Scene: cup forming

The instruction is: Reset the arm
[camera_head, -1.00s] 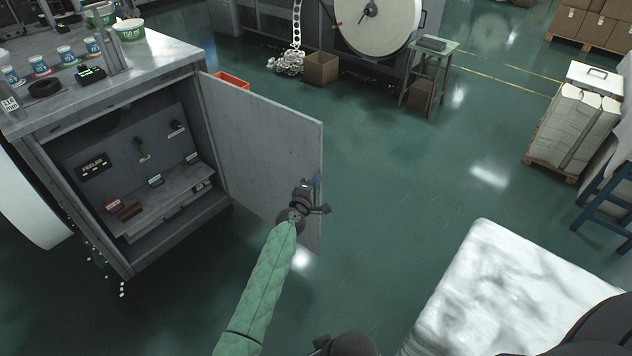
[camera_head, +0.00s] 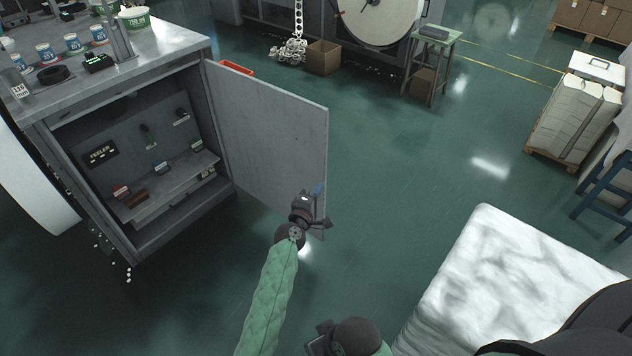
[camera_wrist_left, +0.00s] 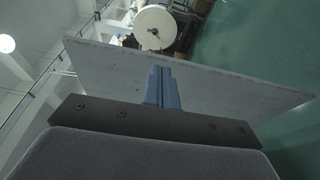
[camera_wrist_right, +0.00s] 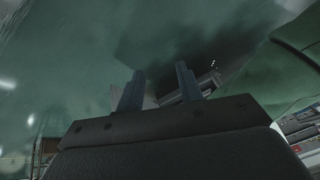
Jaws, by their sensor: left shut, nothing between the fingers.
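My left gripper (camera_head: 318,190) is in front of the open cabinet door (camera_head: 268,135), near the door's free edge in the head view. Its two blue fingers (camera_wrist_left: 163,88) are together in the left wrist view, with nothing between them and the door panel behind. I cannot tell whether they touch the door. My right gripper (camera_wrist_right: 160,88) shows two separated fingers with nothing held, in front of the green floor. In the head view only part of the right arm's end shows at the bottom edge.
The open grey cabinet (camera_head: 235,215) stands at left, with labelled items on its inner shelf (camera_head: 170,193). Cups and a black ring (camera_head: 53,75) stand on its top. A white-covered block (camera_head: 510,285) is at lower right. Green floor (camera_head: 420,170) between them is clear.

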